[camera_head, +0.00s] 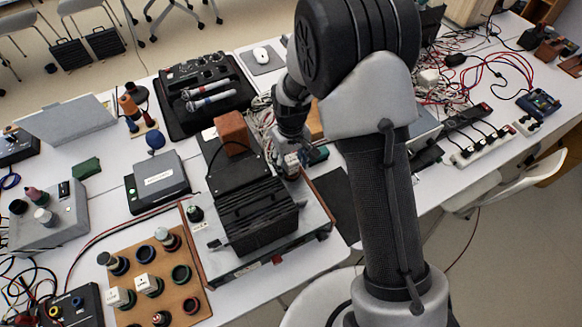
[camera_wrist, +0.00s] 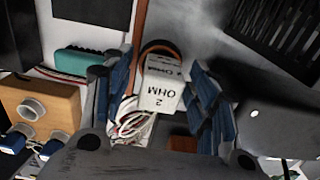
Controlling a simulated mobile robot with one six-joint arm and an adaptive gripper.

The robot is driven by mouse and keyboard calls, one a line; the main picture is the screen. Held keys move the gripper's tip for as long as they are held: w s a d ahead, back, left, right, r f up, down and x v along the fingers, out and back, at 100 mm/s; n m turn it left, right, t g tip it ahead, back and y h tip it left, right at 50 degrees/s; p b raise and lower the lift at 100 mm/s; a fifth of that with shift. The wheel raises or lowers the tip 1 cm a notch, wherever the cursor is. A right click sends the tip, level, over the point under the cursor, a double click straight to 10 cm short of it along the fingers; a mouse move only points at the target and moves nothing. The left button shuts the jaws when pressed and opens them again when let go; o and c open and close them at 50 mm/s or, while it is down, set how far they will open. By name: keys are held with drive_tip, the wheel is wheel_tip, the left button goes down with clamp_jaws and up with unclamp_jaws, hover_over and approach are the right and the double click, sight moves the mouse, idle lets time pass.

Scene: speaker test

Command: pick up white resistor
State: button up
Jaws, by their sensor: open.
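A white block resistor (camera_wrist: 160,85) printed "2 OHM" shows in the middle of the wrist view. It lies between the two blue-padded fingers of my gripper (camera_wrist: 158,98), with a gap visible on each side. My gripper is open, and the fingers do not appear to close on the block. In the head view my gripper (camera_head: 292,158) is low over the bench, right of a black ribbed box. There the resistor is mostly hidden by my gripper and too small to make out clearly.
The black ribbed box (camera_head: 255,215) stands close left of my gripper, with an orange-brown block (camera_head: 231,130) behind it. A wooden board (camera_head: 200,296) with several sockets and white-topped plugs is at front left. Loose cables lie near my gripper. In the wrist view a wooden block (camera_wrist: 62,105) is at left.

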drive_tip(key=shift+c, duration=0.3)
drive_tip(key=c, duration=1.1)
drive_tip(key=shift+r, duration=0.1)
